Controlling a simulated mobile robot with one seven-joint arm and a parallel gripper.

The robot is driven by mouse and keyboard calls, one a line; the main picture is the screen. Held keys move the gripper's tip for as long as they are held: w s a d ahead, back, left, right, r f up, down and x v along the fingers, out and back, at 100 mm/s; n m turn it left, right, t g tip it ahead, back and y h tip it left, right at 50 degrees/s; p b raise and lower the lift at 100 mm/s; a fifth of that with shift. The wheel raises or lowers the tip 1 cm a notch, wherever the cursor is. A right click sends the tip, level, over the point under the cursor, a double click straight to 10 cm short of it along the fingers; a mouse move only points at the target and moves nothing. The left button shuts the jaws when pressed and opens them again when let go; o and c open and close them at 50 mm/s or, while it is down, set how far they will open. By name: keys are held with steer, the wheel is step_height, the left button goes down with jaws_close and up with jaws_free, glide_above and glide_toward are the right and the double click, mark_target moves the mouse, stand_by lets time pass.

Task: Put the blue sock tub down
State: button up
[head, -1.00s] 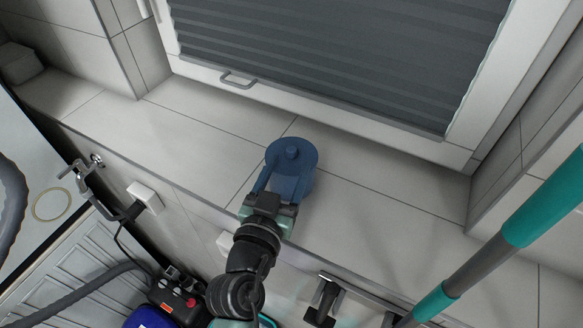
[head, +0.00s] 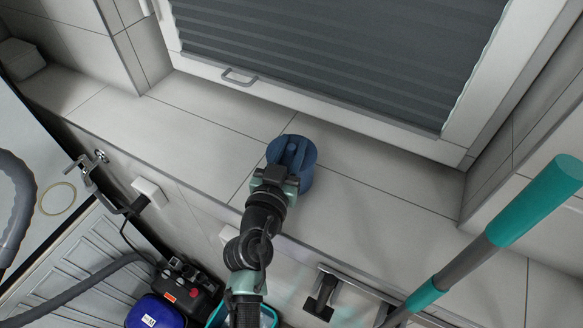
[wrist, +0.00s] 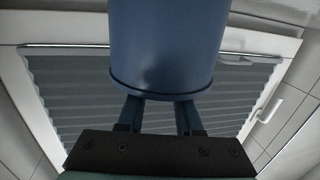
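The blue sock tub (head: 303,178) is a round blue tub with a knob on its lid. It stands upright on the tiled ledge (head: 350,215) below the window. My gripper (head: 292,152) reaches over the lid from the front, its two blue fingers drawn in on either side of the knob. They look shut on the knob. In the wrist view the tub's side (wrist: 168,45) fills the top middle. The fingers (wrist: 160,112) run to the lid's rim with a gap between them; their tips and the knob are hidden there.
A window with a dark pleated blind (head: 330,55) stands behind the ledge. The ledge is clear on both sides of the tub. A teal and grey pole (head: 490,240) crosses the right. A tap (head: 88,170), a socket (head: 147,190) and a blue-black machine (head: 165,300) are at lower left.

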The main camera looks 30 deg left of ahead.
jaws_close()
steer(key=shift+r, duration=0.1)
stand_by(1.0)
